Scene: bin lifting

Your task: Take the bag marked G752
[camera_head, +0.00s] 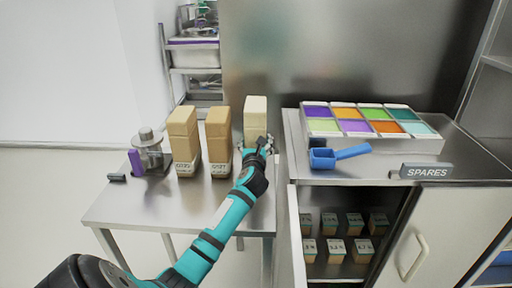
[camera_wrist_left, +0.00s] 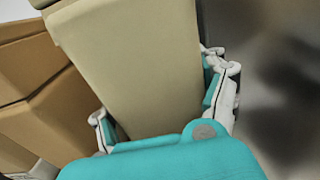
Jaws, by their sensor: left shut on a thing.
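A pale beige bag (camera_head: 255,112) stands upright at the right end of the steel table. It fills the middle of the left wrist view (camera_wrist_left: 130,60). My left gripper (camera_head: 259,145) is shut on this bag near its lower part, with a finger on either side (camera_wrist_left: 165,100). Its label is hidden, so I cannot read its mark. Two tan bags, a left one (camera_head: 184,140) and a middle one (camera_head: 218,140), stand to its left with white labels low on their fronts, too small to read surely. My right gripper is not in view.
The steel table (camera_head: 140,205) has free room in front. A glass-like device (camera_head: 150,152) stands at its left. On the right counter are a tray of coloured compartments (camera_head: 375,143) and a blue scoop (camera_head: 338,155). Below, an open cabinet marked SPARES holds several small labelled boxes (camera_head: 335,250).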

